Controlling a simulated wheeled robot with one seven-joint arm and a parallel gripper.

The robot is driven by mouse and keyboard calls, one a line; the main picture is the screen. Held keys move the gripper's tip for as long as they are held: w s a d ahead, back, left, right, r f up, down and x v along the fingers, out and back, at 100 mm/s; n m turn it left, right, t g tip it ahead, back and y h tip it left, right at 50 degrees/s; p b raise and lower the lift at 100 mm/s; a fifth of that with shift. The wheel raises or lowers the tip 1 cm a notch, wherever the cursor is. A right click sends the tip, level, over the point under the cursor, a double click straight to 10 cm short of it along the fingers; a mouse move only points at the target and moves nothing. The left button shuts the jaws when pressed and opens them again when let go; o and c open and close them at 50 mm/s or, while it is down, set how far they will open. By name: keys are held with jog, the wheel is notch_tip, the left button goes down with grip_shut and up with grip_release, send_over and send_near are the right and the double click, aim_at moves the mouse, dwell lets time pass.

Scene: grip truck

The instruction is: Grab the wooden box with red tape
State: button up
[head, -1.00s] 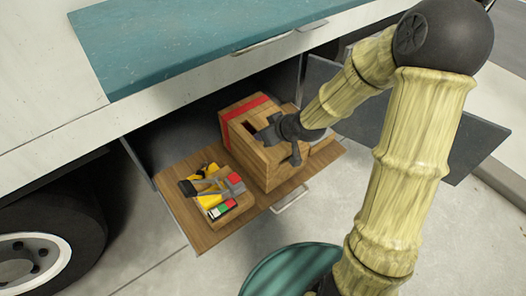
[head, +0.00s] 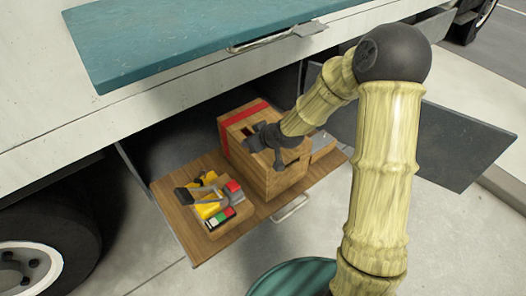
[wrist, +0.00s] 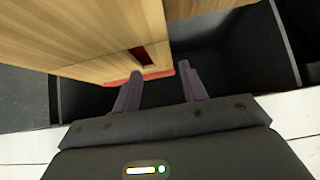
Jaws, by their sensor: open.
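The wooden box (head: 279,181) stands on the pulled-out wooden tray (head: 180,213) of the truck compartment. Red tape (head: 226,138) runs round its far left part, and dark slots show in its top and front. My gripper (head: 262,146) is over the top of the box, hiding part of it. In the wrist view my gripper (wrist: 160,79) has its two fingers apart with nothing held between them. There the box (wrist: 95,38) lies ahead and to the left, with a dark slot and red tape along its edge beyond the fingertips. I cannot tell whether a finger touches it.
A smaller wooden crate (head: 228,224) of tools sits left of the box on the tray. A grey door panel (head: 440,150) hangs open at the right. The teal-topped ledge (head: 180,45) overhangs the compartment. A truck wheel (head: 35,240) is at the lower left.

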aim_at(236, 125)
jog(key=shift+b+x, duration=0.3)
jog(key=shift+x, duration=1.6)
jog(key=b+x, duration=0.1)
jog(key=x, duration=0.4)
jog(key=shift+w+a+b, duration=0.1)
jog(key=shift+w+b, duration=0.1)
jog(key=shift+b, duration=0.2)
jog(key=shift+r, duration=0.1)
grip_shut()
jog(key=shift+w+r, duration=0.15)
jog(key=shift+r, duration=0.05)
